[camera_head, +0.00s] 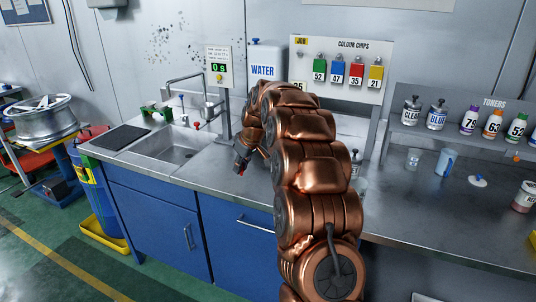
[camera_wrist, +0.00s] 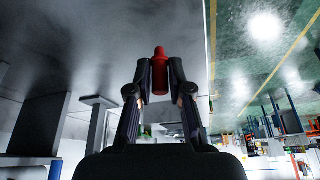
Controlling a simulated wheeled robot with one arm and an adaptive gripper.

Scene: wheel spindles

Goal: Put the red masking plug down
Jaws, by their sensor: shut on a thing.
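The red masking plug (camera_wrist: 160,72) is a small tapered piece standing out between my fingertips in the wrist view. My gripper (camera_wrist: 160,82) is shut on it, with one finger on each side. The wrist view shows the counter's edge close beside the plug, with the green floor beyond. Whether the plug touches the counter cannot be told.
A sink (camera_head: 173,146) with a tap lies left of my gripper. A water container (camera_head: 264,62) and a colour chip board (camera_head: 345,68) stand at the back. Toner bottles (camera_head: 468,121), a blue cup (camera_head: 446,162) and a white lid (camera_head: 477,181) are on the right. My arm hides the middle counter.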

